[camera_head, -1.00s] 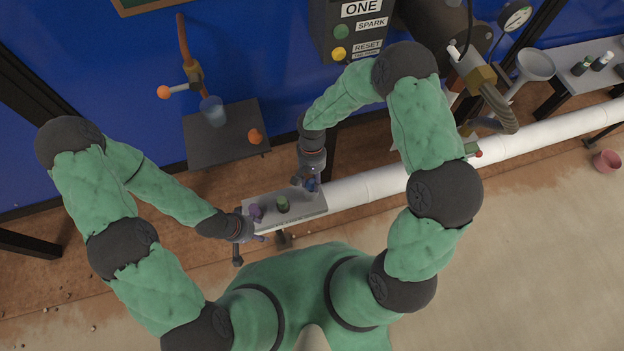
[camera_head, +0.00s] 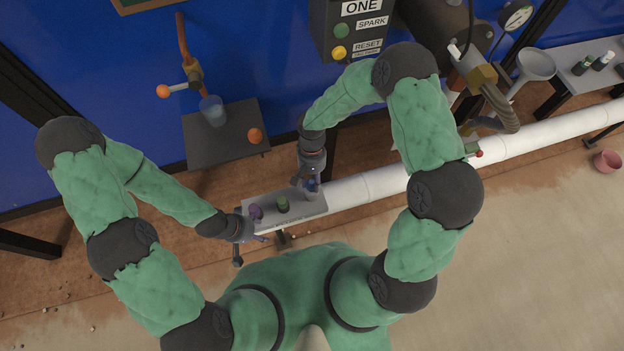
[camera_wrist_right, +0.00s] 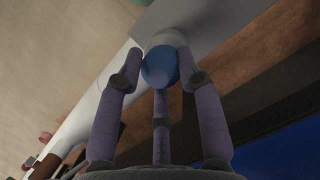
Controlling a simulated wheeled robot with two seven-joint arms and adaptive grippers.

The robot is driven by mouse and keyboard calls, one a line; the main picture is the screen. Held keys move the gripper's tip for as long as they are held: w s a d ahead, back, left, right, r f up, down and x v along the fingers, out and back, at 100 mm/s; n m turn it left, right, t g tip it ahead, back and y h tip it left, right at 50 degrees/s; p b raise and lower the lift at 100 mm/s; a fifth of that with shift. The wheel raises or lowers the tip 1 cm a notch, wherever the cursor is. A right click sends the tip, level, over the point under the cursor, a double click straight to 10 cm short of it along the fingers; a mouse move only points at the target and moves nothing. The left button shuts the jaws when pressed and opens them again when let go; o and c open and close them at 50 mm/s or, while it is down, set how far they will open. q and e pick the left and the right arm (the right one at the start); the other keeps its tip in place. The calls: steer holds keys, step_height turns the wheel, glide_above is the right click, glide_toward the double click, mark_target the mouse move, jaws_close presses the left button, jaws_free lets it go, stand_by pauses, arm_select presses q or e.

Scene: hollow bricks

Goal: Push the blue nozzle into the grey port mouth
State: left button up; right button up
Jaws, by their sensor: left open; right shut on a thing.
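The blue nozzle (camera_head: 313,186) is in my right gripper (camera_head: 311,181), over the right end of a grey bench plate (camera_head: 297,208). In the right wrist view the nozzle's round blue end (camera_wrist_right: 159,68) sits between the three fingers of my right gripper (camera_wrist_right: 160,80), which are shut on it. A pale grey round rim (camera_wrist_right: 166,38), perhaps the port mouth, shows just beyond the nozzle. I cannot tell how far the nozzle is inside it. My left gripper (camera_head: 262,238) is open and empty at the plate's left front edge.
Behind are a dark side table (camera_head: 235,145) with a blue cup (camera_head: 213,110) and a control box (camera_head: 350,30).

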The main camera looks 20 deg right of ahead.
steer(key=shift+f+b, duration=0.65)
steer(key=shift+f, duration=0.2)
steer(key=o, duration=1.2)
steer(key=v, duration=1.2)
